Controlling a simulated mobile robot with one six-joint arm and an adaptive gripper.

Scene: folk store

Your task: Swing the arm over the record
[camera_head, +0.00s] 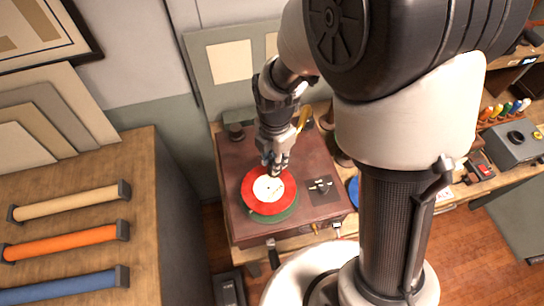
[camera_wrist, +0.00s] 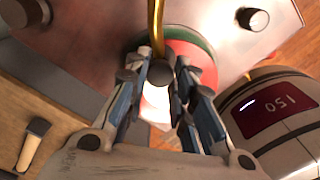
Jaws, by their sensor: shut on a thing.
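A red record (camera_head: 251,197) with a white label lies on a green platter (camera_head: 270,219) on the brown record player (camera_head: 236,160). My gripper (camera_head: 274,172) points down over the record, close to its label. In the wrist view my gripper (camera_wrist: 160,85) is shut around the dark round end of the brass arm (camera_wrist: 156,25). The brass arm shows partly behind my wrist in the head view (camera_head: 303,120). My fingers and the arm's end hide part of the record (camera_wrist: 190,50). I cannot tell whether the arm touches the record.
A wooden cabinet (camera_head: 140,215) with cream, orange and blue rolls stands at the left. A small switch plate (camera_head: 321,188) is on the player's right side. A workbench with a grey box (camera_head: 512,143) and small coloured items is at the right.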

